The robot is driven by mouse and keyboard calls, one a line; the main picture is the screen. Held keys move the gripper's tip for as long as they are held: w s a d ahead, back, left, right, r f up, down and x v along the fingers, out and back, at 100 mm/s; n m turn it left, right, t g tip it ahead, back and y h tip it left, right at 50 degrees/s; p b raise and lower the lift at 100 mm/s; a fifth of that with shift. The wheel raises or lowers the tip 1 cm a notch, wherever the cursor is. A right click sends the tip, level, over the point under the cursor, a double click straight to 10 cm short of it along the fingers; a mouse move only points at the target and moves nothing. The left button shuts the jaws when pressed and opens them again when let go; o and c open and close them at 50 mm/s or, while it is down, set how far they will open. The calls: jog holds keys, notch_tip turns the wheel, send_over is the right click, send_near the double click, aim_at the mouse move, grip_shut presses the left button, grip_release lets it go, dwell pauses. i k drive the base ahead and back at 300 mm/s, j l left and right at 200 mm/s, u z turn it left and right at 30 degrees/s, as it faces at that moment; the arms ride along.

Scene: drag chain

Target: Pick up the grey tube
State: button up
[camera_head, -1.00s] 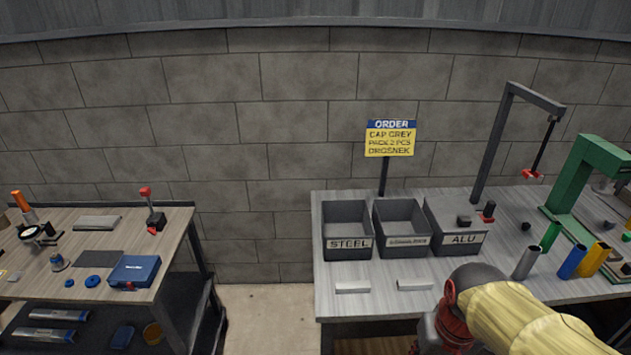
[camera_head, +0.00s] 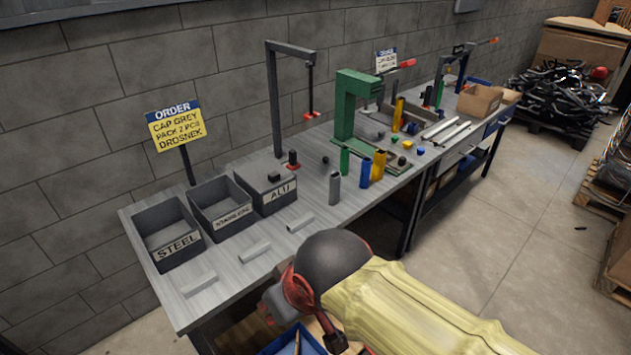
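The grey tube (camera_head: 335,188) stands upright on the grey workbench (camera_head: 228,272), near its front edge. A blue tube (camera_head: 365,173) and a yellow tube (camera_head: 378,166) stand to its right, and a green tube (camera_head: 344,160) stands behind it. My arm, with a yellow sleeve and a dark rounded joint, reaches in from the lower right in front of the bench. The arm is below and in front of the grey tube, apart from it. My gripper's fingers do not show.
Bins marked STEEL (camera_head: 180,255), STAINLESS (camera_head: 230,222) and ALU (camera_head: 281,202) stand left of the tubes. A green press (camera_head: 358,105) and a dark post (camera_head: 272,95) rise behind the tubes. Open floor (camera_head: 520,230) lies right.

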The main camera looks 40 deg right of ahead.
aim_at(335, 189)
jog(key=l+u, duration=0.15)
jog(key=l, duration=1.1)
